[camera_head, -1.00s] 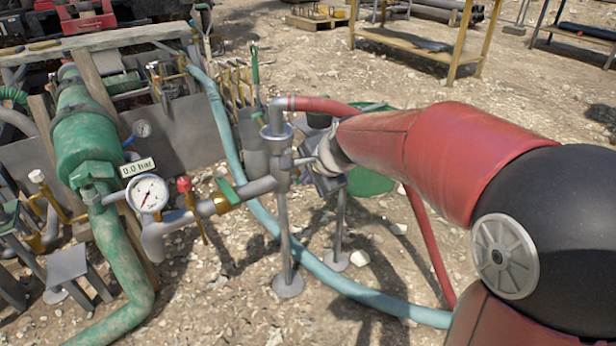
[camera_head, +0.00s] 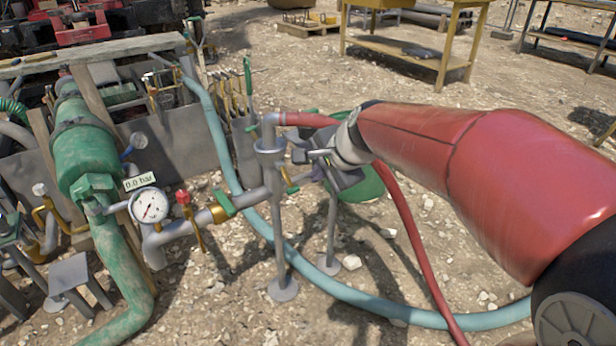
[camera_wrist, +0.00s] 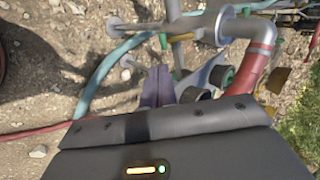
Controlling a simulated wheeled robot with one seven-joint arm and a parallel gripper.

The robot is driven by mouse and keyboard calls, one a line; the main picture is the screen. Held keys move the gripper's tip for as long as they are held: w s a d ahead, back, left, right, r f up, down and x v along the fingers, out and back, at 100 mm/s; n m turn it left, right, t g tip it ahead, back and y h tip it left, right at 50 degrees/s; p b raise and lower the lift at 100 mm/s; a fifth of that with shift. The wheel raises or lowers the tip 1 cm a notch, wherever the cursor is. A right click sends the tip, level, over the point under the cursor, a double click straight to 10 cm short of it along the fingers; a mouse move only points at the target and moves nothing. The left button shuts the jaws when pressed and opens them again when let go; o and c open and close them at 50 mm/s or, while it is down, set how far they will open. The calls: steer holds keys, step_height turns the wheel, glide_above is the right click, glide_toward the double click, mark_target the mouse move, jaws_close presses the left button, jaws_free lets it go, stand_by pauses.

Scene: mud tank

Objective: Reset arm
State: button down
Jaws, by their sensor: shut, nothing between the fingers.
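My arm reaches in from the right in the head view, its red sleeve ending beside the grey standpipe (camera_head: 275,215). My gripper (camera_head: 325,168) is at the arm's end, close to the right of the standpipe and partly hidden by the pipework and arm. In the wrist view my gripper (camera_wrist: 185,85) shows beyond the dark wrist cover, its fingers together with nothing seen between them. The grey pipe (camera_wrist: 215,25) and red hose (camera_wrist: 258,65) lie just past it. Whether the gripper touches the pipe, I cannot tell.
A pressure gauge (camera_head: 149,206) reading 0.0 bar and a red-handled valve (camera_head: 184,198) stand left of the standpipe. A green pump body (camera_head: 83,150) is at far left. A teal hose (camera_head: 365,295) crosses the gravel. A yellow table (camera_head: 410,52) stands behind, with open ground before it.

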steer(key=s+d+n+h+p, duration=0.1)
steer(key=s+d+n, duration=0.4)
steer(key=s, duration=0.7)
steer(key=s+d+n+h+p, duration=0.2)
steer(key=s+d+n, duration=0.4)
steer(key=s, duration=0.5)
steer(key=shift+s+d+g+h, duration=0.4)
steer(key=shift+d+h, duration=0.2)
steer(key=shift+h, duration=0.1)
steer(key=shift+w+r, duration=0.1)
steer(key=shift+r, duration=0.05)
